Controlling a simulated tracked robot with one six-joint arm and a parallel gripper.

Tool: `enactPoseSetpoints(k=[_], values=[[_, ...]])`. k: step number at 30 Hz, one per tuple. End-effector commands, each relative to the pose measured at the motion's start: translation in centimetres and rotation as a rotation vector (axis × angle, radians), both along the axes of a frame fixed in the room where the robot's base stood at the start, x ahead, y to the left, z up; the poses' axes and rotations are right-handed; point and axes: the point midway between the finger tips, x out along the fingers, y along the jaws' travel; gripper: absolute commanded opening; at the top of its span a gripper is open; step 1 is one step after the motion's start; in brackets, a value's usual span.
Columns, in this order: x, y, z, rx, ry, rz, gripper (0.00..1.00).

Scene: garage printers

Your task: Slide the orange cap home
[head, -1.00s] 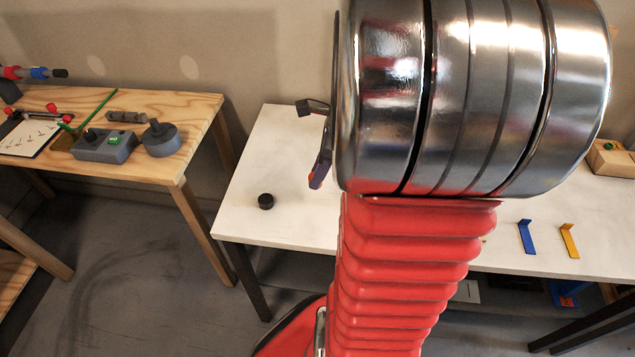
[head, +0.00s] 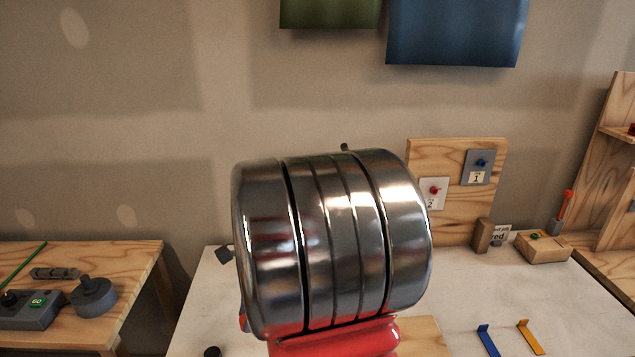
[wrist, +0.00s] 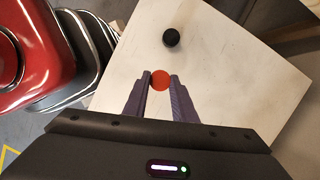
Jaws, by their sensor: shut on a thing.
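In the wrist view my gripper (wrist: 161,77) is shut on a round orange-red cap (wrist: 160,82), held between its two fingertips. The white table top lies beyond it. I cannot tell from this view how high the cap is above the table. In the head view my metal arm link hides the cap and most of the gripper. No part that the cap fits onto can be made out for sure.
A black round piece (wrist: 171,38) stands on the white table (head: 450,290), just beyond the fingertips. Blue (head: 488,341) and yellow (head: 530,338) brackets lie to the right. A wooden panel (head: 455,215) stands behind. A wooden bench (head: 125,275) is at left.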

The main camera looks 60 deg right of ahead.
Motion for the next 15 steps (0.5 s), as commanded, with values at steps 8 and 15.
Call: enactPoseSetpoints(k=[8, 15], values=[[6.3, 4.0, -0.8, 0.001, 0.003, 0.576, 0.04], [11.0, 8.3, -1.6, 0.001, 0.002, 1.04, 0.04]])
